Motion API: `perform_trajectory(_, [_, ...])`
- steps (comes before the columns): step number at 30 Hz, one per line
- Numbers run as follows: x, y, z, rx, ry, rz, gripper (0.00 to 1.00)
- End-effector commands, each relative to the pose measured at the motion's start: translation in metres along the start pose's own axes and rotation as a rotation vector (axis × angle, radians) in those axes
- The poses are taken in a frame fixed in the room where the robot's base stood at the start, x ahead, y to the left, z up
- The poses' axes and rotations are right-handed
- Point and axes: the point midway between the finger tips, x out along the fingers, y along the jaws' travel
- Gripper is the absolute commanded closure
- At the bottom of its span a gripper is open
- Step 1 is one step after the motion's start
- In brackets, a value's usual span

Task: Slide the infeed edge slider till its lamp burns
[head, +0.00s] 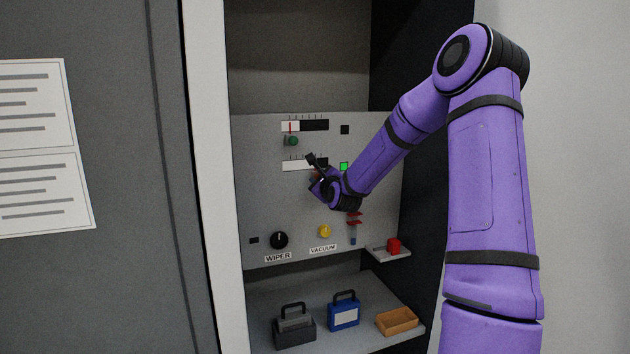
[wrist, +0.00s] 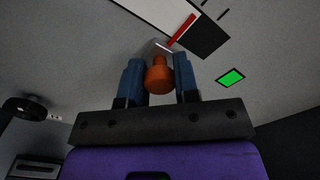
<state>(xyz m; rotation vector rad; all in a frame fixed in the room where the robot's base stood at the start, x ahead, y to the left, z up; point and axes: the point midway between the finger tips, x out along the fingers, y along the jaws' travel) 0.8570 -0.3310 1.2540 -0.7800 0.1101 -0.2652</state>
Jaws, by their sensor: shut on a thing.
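My gripper (wrist: 159,63) is shut on an orange knob (wrist: 159,79), with one blue finger on each side of it. In the head view my gripper (head: 316,181) is at the lower slider on the grey panel, and my wrist covers part of that slider. The lower slider's scale window (head: 296,166) shows white at its left. In the wrist view the window (wrist: 205,37) has a red pointer (wrist: 182,30) where white meets black. The square lamp (head: 344,166) right of this slider burns green; it also shows green in the wrist view (wrist: 232,77). No slider name is readable.
The upper slider has a green knob (head: 292,141) and a dark lamp (head: 345,129). Below are a black WIPER knob (head: 279,240), a yellow VACUUM knob (head: 324,231) and a red knob (head: 393,245) on a ledge. Boxes and an orange tray (head: 397,322) stand on the shelf.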

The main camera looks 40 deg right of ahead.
Motion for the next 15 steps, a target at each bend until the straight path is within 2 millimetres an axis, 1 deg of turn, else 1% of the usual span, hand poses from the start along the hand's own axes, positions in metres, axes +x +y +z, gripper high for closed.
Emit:
perform_trajectory(2, [0.0000, -0.0001, -0.0003, 0.000, 0.001, 0.000, 1.00])
perform_trajectory(3, [0.0000, -0.0001, -0.0003, 0.000, 0.001, 0.000, 0.64])
perform_trajectory(5, [0.0000, -0.0001, -0.0003, 0.000, 0.001, 0.000, 0.51])
perform_trajectory(6, [0.0000, 0.0000, -0.0002, 0.000, 0.000, 0.000, 0.46])
perform_trajectory(15, [-0.0019, 0.0000, 0.0000, -0.001, 0.000, 0.000, 0.46])
